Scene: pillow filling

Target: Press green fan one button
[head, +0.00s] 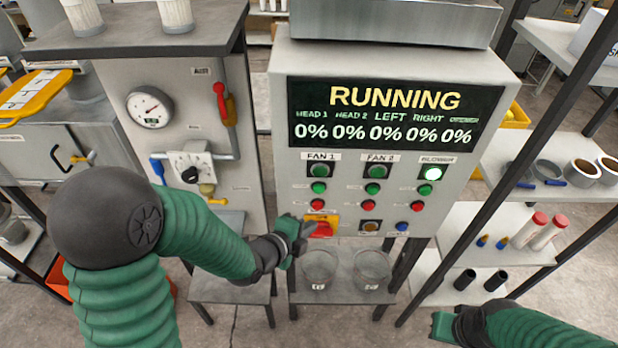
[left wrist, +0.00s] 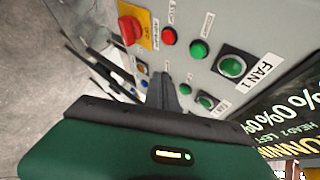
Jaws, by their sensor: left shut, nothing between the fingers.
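The control panel (head: 455,220) faces me. Its FAN 1 column has a dark green lamp (head: 320,171), the green FAN 1 button (head: 318,188) below it, then a red button (head: 318,205). In the left wrist view the green FAN 1 button (left wrist: 199,49) lies between the larger lamp (left wrist: 231,67) and the red button (left wrist: 169,36). My left gripper (head: 301,231) is shut and empty, low at the panel's left edge, below the green button and beside the red rotary switch (head: 322,229). I cannot tell whether it touches the panel. My right gripper (head: 443,325) is at the lower right, its fingers unclear.
The display (head: 395,115) reads RUNNING with 0% values. The BLOWER lamp (head: 433,174) is lit brightly. FAN 2 buttons (head: 372,189) stand to the right of FAN 1. Two clear containers (head: 319,265) sit under the panel. A gauge cabinet (head: 120,75) stands on the left.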

